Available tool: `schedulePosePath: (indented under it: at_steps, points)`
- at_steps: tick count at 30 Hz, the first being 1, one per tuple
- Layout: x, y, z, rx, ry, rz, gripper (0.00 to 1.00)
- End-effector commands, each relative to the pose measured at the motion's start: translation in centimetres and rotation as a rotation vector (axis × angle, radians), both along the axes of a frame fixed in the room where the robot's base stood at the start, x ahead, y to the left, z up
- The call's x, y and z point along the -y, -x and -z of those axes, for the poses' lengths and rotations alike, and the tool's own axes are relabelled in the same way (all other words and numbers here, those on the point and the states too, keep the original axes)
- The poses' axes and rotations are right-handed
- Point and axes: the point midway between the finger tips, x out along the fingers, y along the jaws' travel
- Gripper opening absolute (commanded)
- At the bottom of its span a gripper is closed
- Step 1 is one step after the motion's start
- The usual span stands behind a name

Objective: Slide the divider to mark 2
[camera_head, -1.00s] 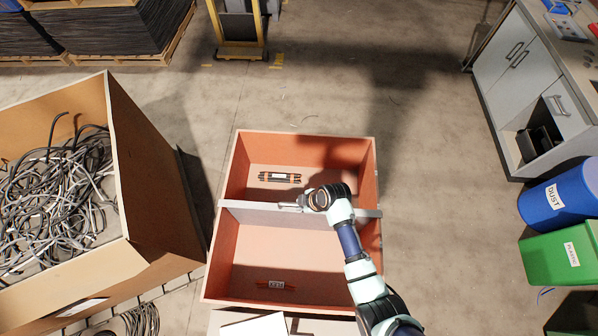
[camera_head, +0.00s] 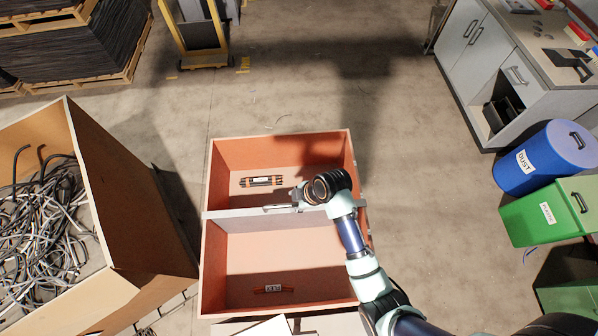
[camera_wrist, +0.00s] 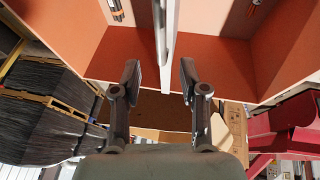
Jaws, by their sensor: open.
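The divider (camera_head: 235,213) is a pale grey strip crossing the open orange crate (camera_head: 205,262) from side to side, splitting it into a far and a near compartment. In the wrist view the divider (camera_wrist: 173,22) runs down the middle as a light upright edge. My gripper (camera_head: 280,207) is over the divider near its middle in the head view. In the wrist view my gripper (camera_wrist: 160,76) is open, with one finger to each side of the divider's line and visible gaps. Whether the fingertips reach below its top edge is unclear. No numbered marks are legible.
A dark cable bundle (camera_head: 262,181) lies in the far compartment, an orange one (camera_head: 273,289) in the near one. A tall tan box (camera_head: 125,200) of cables stands left. Blue (camera_head: 540,165) and green (camera_head: 545,212) bins stand right.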

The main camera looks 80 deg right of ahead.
Motion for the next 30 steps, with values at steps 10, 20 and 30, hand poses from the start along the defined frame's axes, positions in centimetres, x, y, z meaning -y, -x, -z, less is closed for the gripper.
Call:
schedulePosePath:
  at_steps: [10,20,30]
  points:
    - [-0.3,1.6,-3.4,-0.001,0.000,0.000,0.43]
    - [-0.3,1.6,-3.3,-0.001,0.000,0.000,0.43]
    - [-0.7,0.4,-4.1,0.009,0.011,0.002,0.43]
